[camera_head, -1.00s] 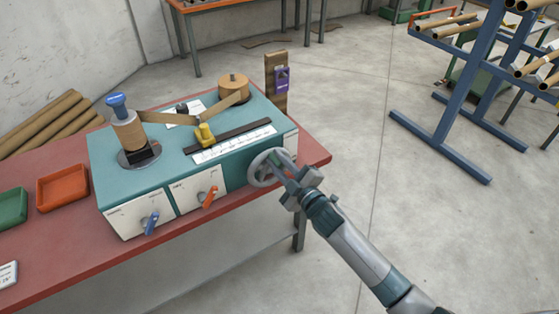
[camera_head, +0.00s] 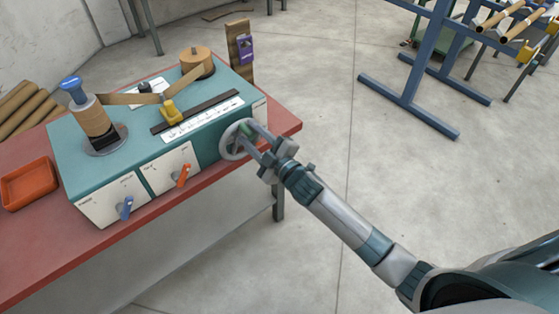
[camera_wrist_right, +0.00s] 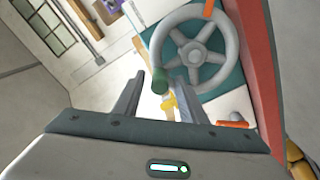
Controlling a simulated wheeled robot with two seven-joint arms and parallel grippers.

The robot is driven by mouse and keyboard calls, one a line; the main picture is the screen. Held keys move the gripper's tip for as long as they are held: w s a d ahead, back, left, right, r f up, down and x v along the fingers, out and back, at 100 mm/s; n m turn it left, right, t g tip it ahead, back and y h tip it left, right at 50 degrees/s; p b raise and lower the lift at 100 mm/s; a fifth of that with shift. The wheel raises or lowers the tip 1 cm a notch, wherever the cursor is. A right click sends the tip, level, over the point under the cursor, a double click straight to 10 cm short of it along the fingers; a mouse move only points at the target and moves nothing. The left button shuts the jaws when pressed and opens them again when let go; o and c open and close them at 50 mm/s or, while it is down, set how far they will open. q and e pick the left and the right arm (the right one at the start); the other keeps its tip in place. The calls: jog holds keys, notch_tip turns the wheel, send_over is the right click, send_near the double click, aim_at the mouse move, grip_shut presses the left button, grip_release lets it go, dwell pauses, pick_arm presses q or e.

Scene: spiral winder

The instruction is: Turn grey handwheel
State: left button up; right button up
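The grey handwheel (camera_head: 227,142) is on the front right of the teal winder box. In the right wrist view the handwheel (camera_wrist_right: 195,52) shows its spokes and a green knob (camera_wrist_right: 160,80) on its rim. My right gripper (camera_head: 248,131) reaches the wheel from the lower right. In the right wrist view its fingers (camera_wrist_right: 160,84) are apart, with the green knob between or just past the tips. I see gaps beside the knob; contact cannot be told. In the head view the fingers hide part of the wheel. My left gripper is not in view.
The winder (camera_head: 75,165) stands on a red-topped table (camera_head: 60,265), with a blue-capped spool (camera_head: 93,118) and a tan tape roll (camera_head: 196,63). Blue (camera_head: 125,208) and orange (camera_head: 182,176) levers stick out of its front. An orange tray (camera_head: 30,184) lies left.

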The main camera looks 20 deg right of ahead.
jog(key=b+v, duration=0.4)
jog(key=v, duration=1.2)
jog(key=d+f+m+g+h, duration=0.2)
jog(key=d+f, duration=0.1)
jog(key=f, duration=0.8)
jog(key=d+f+m+g+h, duration=0.2)
jog(key=f, duration=1)
jog(key=s+d+f+m+g, duration=0.1)
jog(key=s+f, duration=0.2)
jog(key=f, duration=0.3)
jog(key=s+d+f+m+g+h, duration=0.1)
jog(key=s+f, duration=0.2)
jog(key=f, duration=0.3)
jog(key=s+d+f+m+g, duration=0.1)
jog(key=s+d+f, duration=0.15)
jog(key=f, duration=0.35)
jog(key=s+f+m+g+h, duration=0.15)
jog(key=s+f+g, duration=0.25)
jog(key=s+f, duration=1.15)
jog(key=s+a+f+m+g, duration=0.1)
jog(key=s+f, duration=0.3)
jog(key=s, duration=0.7)
jog(key=s+a+f+m+g, duration=0.2)
jog(key=s+f+g, duration=0.2)
jog(key=s, duration=0.8)
